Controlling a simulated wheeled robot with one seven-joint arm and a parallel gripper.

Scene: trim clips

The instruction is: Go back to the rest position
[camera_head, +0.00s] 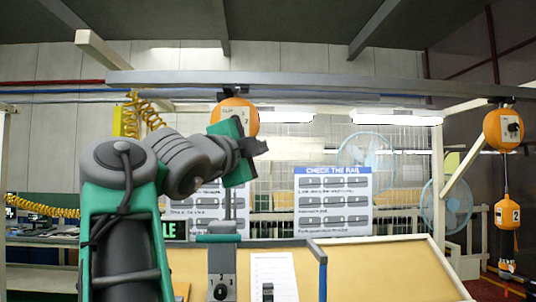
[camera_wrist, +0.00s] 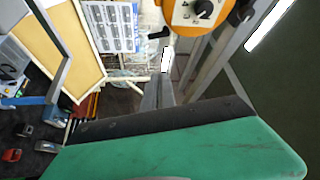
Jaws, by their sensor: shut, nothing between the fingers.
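My gripper (camera_head: 262,147) is raised in the middle of the head view, in front of the mesh screen and just below the left orange tool balancer. Its fingers are shut and hold nothing. In the wrist view the green and black gripper body fills the lower part, with the narrow grey fingers (camera_wrist: 160,92) together beyond it. My arm rises from the lower left of the head view and bends over to the right. The gripper is well above the tan work panels and appears to touch nothing.
An orange balancer (camera_head: 240,113) hangs close to my gripper under the overhead rail (camera_head: 300,80); another (camera_head: 503,128) hangs far right. A "CHECK THE RAIL" board (camera_head: 333,200) stands behind.

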